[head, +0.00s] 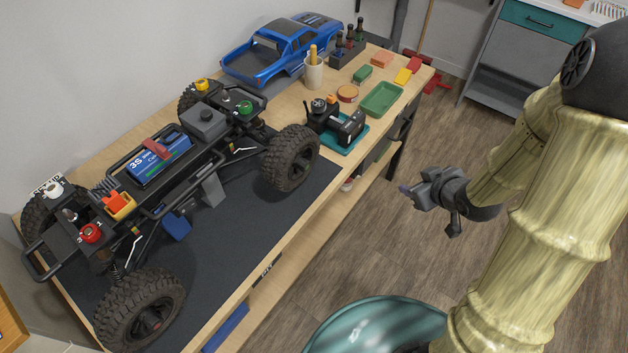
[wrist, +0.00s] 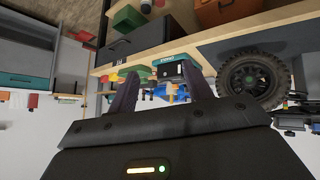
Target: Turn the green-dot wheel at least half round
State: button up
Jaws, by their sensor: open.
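The crawler chassis (head: 150,185) stands on the dark mat of the bench, with several knobby black wheels. The near left wheel (head: 140,310) is at the bench's front edge. My gripper (head: 408,190) is open and empty, right of the bench over the floor, apart from every wheel. Its two fingers (wrist: 160,75) show spread in the wrist view.
A radio transmitter (head: 340,122) on a teal stand sits just right of the near right wheel. Floor (head: 365,260) between bench and arm is clear.

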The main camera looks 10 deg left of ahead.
aim_at(307, 167)
jog(key=s+a+f+n+y+b, duration=0.2)
jog(key=a+y+b, duration=0.1)
jog(key=y, duration=0.3)
jog(key=s+a+f+n+y+b, duration=0.2)
jog(key=s+a+y+b, duration=0.1)
jog(key=a+y, duration=0.3)
jog(key=shift+s+f+n+g+b, duration=0.3)
jog(key=shift+n+g+b, duration=0.1)
jog(key=shift+b, duration=0.1)
jog(key=shift+a, duration=0.1)
jog(key=x, duration=1.1)
jog(key=p+x, duration=0.1)
jog(key=x, duration=0.5)
jog(key=shift+a+r, duration=0.15)
jog(key=shift+r, duration=0.15)
grip_shut()
